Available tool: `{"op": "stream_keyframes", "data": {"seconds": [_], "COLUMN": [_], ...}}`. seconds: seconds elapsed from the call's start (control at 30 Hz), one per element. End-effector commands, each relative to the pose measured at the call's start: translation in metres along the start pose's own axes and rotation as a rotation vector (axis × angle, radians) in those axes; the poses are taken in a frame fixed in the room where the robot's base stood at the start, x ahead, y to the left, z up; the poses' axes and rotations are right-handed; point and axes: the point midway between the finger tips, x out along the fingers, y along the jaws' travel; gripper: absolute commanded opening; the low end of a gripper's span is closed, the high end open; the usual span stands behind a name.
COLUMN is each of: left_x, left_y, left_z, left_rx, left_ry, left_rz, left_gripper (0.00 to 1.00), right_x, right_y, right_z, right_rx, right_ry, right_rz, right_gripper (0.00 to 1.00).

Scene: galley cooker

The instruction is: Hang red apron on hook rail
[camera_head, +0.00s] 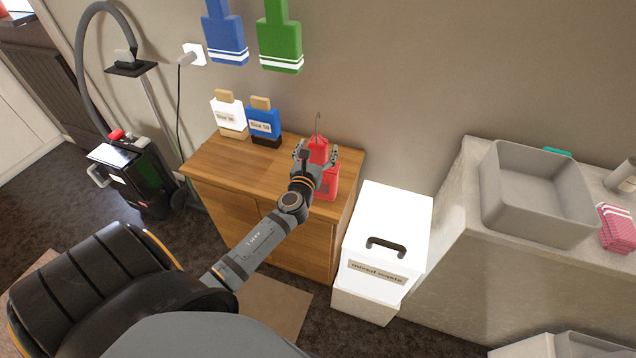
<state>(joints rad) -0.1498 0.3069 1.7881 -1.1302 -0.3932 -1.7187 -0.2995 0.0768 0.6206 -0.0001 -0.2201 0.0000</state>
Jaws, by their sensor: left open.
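The red apron (330,186) stands upright at the right end of the wooden cabinet top, with a thin hook or loop at its top. My left gripper (317,155) is open, with its fingers around the upper part of the apron; whether they touch it I cannot tell. The gripper and wrist hide part of the apron. A blue apron (226,38) and a green apron (281,42) hang on the wall above. The hook rail itself is out of view. My right gripper is not in view.
Two labelled boxes, white (228,118) and blue (263,124), stand on the wooden cabinet (215,157). A white mixed waste bin (388,232) is right of it. Farther right are a grey sink (535,185) and folded pink cloth (615,229). A black vacuum (128,175) stands left.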

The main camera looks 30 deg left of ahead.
Motion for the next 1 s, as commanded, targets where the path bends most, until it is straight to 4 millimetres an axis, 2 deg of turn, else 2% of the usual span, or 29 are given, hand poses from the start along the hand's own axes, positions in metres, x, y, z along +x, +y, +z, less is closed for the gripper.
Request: {"op": "stream_keyframes", "data": {"seconds": [0.1,0.67,1.0], "left_x": [-0.0004,-0.0007,-0.0005], "left_y": [0.0001,0.0002,0.0002], "left_z": [-0.0003,-0.0004,0.0073], "left_rx": [0.0,0.0,0.001], "left_ry": [0.0,0.001,-0.001], "left_rz": [0.0,0.0,0.0], "left_gripper": [0.77,0.0,0.0], "right_x": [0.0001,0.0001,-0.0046], "right_y": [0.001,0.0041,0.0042], "right_z": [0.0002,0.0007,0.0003], "right_rx": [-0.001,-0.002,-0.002], "right_ry": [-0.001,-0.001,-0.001], "right_rz": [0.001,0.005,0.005], "right_gripper": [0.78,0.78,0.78]}}
